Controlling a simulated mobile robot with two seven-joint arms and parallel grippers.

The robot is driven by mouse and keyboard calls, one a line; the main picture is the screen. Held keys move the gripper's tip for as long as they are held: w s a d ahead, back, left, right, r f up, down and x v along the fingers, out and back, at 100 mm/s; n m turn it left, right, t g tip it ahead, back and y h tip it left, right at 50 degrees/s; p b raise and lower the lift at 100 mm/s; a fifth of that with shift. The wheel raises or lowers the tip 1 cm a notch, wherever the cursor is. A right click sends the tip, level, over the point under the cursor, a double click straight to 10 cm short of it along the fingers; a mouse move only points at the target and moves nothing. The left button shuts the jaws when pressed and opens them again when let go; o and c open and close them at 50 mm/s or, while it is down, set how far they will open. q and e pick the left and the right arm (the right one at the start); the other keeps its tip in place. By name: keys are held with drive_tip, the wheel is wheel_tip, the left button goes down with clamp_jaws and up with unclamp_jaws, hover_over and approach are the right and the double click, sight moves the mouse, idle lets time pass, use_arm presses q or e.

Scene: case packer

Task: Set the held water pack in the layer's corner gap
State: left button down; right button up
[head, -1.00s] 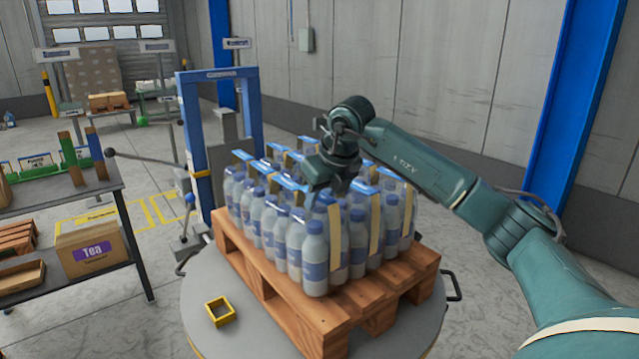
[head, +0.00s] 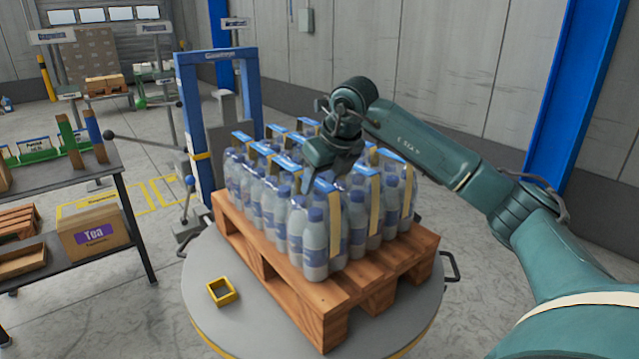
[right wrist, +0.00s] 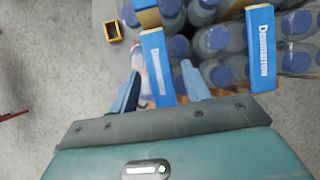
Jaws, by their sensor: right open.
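Water packs of clear bottles with blue caps stand upright, close together, on a wooden pallet (head: 325,318). The front-corner water pack (head: 316,245) stands in the layer at the near corner, with a tan strap and blue handle. My right gripper (head: 308,186) is over this part of the layer. In the right wrist view, my right gripper's fingers (right wrist: 161,76) are apart, with a blue labelled handle strip (right wrist: 157,65) between them. I cannot tell whether they touch it. The gripper hides part of the packs behind it. My left gripper is out of view.
The pallet sits on a round grey turntable (head: 205,265) with a small yellow square frame (head: 222,292) on it. A blue gate frame (head: 181,90) stands behind left. A dark shelf table (head: 108,185) with a Tea carton (head: 93,230) is at left.

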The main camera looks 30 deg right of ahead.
drive_tip(key=v, duration=1.1)
drive_tip(key=s+a+f+n+g+y, duration=0.1)
drive_tip(key=a+f+n+y, duration=0.1)
drive_tip(key=a+f+y, duration=0.5)
drive_tip(key=a+f+n+g+y, duration=0.15)
drive_tip(key=a+f, duration=0.25)
drive_tip(key=a, duration=0.7)
drive_tip(key=s+a+f+m+t+y, duration=0.1)
drive_tip(key=s+a+m+y, duration=0.2)
drive_tip(key=a+y, duration=0.25)
drive_tip(key=s+a+f+m+y, duration=0.25)
drive_tip(key=s+a+y, duration=0.2)
drive_tip(key=a, duration=0.25)
drive_tip(key=d+f+m+t+h, duration=0.3)
drive_tip(key=f+m+t+h, duration=0.3)
drive_tip(key=m, duration=0.6)
drive_tip(key=d+f+m+t+h, duration=0.2)
drive_tip(key=f+m+t+h, duration=0.2)
drive_tip(key=f+m+t, duration=0.55)
drive_tip(key=s+d+f+m+g+h, duration=0.2)
drive_tip(key=s+f+m+g+h, duration=0.3)
drive_tip(key=s+f+m+g, duration=0.3)
drive_tip(key=s+f+m, duration=0.2)
drive_tip(key=s+f, duration=0.1)
drive_tip(key=s, duration=0.1)
drive_tip(key=shift+s+d, duration=0.3)
